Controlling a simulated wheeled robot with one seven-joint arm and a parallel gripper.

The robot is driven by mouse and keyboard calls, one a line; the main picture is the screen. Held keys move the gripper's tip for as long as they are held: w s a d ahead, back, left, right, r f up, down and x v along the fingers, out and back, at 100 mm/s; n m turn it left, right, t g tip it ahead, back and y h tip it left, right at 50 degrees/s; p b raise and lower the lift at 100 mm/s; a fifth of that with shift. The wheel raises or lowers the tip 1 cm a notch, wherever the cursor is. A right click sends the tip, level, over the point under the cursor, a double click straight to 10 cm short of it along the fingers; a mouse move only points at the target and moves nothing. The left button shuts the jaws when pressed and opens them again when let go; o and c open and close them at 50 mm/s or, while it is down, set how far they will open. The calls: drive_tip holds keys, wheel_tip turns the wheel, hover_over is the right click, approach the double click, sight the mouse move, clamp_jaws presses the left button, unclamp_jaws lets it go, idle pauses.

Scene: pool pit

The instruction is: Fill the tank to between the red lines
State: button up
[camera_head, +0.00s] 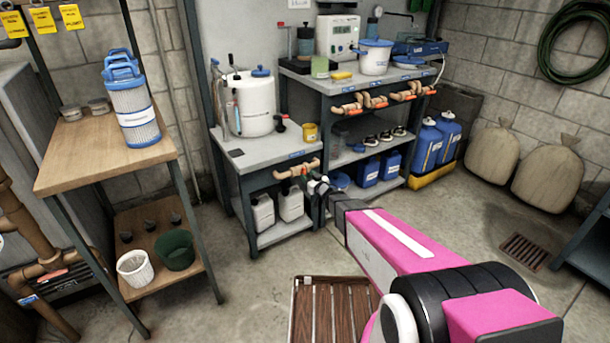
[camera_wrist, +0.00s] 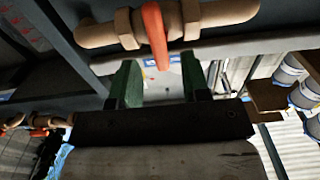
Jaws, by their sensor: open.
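A white tank (camera_head: 258,108) with a blue cap stands on the lower grey bench; a thin upright tube (camera_head: 236,115) is at its left side. Any red lines and the liquid level are too small to make out. A tan pipe with a valve (camera_head: 294,171) runs under the bench's front edge. In the wrist view, the valve's orange lever (camera_wrist: 154,36) hangs down from the tan pipe (camera_wrist: 205,17). My gripper (camera_head: 315,183) is at the valve. In the wrist view its green fingers (camera_wrist: 159,80) are open, with the lever's lower end in line with the gap. I cannot tell whether they touch it.
Two white jugs (camera_head: 277,208) stand on the shelf under the bench. A taller bench (camera_head: 318,80) to the right carries a white bucket (camera_head: 375,57) and several piped valves. A wooden table (camera_head: 85,165) is at left. A slatted mat (camera_head: 330,310) lies on the floor.

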sight(305, 173)
drive_tip(key=x, duration=0.3)
drive_tip(key=shift+w, duration=0.15)
clamp_jaws()
drive_tip(key=shift+a+n, duration=0.15)
drive_tip(key=shift+n, duration=1.45)
unclamp_jaws()
